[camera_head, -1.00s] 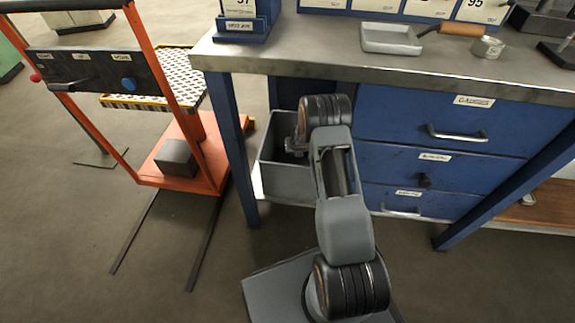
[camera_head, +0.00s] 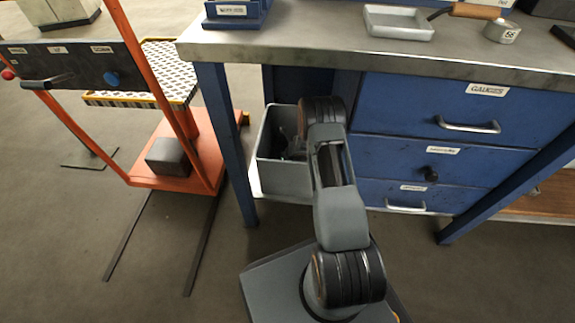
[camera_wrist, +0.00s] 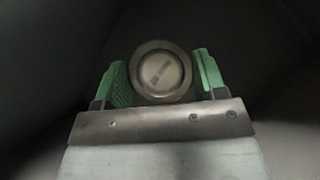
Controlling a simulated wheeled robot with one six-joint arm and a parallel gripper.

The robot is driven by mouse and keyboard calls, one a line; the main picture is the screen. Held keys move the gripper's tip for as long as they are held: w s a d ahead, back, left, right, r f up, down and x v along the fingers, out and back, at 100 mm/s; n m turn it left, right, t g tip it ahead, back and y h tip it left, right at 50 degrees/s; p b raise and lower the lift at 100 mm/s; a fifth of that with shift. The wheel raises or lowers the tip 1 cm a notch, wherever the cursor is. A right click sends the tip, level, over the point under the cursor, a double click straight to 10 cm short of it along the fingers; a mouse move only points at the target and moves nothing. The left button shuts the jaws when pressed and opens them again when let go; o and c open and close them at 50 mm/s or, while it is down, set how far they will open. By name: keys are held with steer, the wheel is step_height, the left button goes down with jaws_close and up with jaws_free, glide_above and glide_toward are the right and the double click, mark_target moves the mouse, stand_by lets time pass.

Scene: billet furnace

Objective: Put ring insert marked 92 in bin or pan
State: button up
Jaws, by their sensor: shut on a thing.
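My gripper (camera_wrist: 158,84) has green fingers on both sides of a round, pale-faced ring insert (camera_wrist: 160,72) with a darker rim, and it is shut on it. A mark shows on the insert's face, but I cannot read it. In the head view, my gripper (camera_head: 292,150) is small and dark at the mouth of the grey open bin (camera_head: 284,182) under the bench, partly hidden by my arm. The insert cannot be made out there. A shallow pale pan (camera_head: 398,22) stands on the bench top.
A round metal piece (camera_head: 501,32) and a wooden handle (camera_head: 482,11) lie on the bench (camera_head: 330,52). A blue drawer unit (camera_head: 440,105) is right of the bin, and a bench leg (camera_head: 226,140) is left of it. An orange cart (camera_head: 200,150) stands further left.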

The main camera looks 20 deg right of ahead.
steer(key=shift+d+f+b, duration=0.1)
steer(key=shift+f+b, duration=0.8)
steer(key=shift+f, duration=1.15)
steer(key=shift+f, duration=0.1)
steer(key=o, duration=1.4)
steer(key=shift+f, duration=0.1)
